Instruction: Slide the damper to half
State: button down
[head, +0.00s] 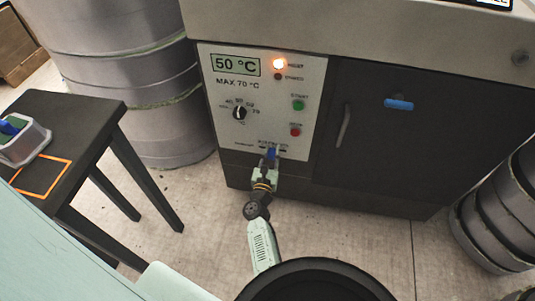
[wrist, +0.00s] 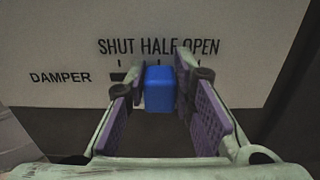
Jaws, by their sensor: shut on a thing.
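The damper is a blue slider knob (wrist: 159,92) on the oven's pale control panel (wrist: 60,45). In the wrist view it appears below the word HALF, between the words SHUT and OPEN. The word DAMPER is printed to the left. My gripper (wrist: 160,76) is shut on the knob, with a purple-padded finger on each side. The fingers and knob hide most of the slot and its marks. In the head view the knob (head: 271,153) is at the bottom of the panel, and my gripper (head: 268,165) reaches it from below.
The panel carries a 50 °C display (head: 235,65), a dial (head: 239,112), a green button (head: 298,104) and a red button (head: 295,131). A dark door (head: 375,150) is to the right. A dark table (head: 75,110) with a small container (head: 25,145) stands at left.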

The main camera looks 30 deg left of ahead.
jog(key=c, duration=1.4)
grip_release()
jog(key=shift+o, duration=0.2)
jog(key=v, duration=1.2)
jog(key=shift+r, duration=0.1)
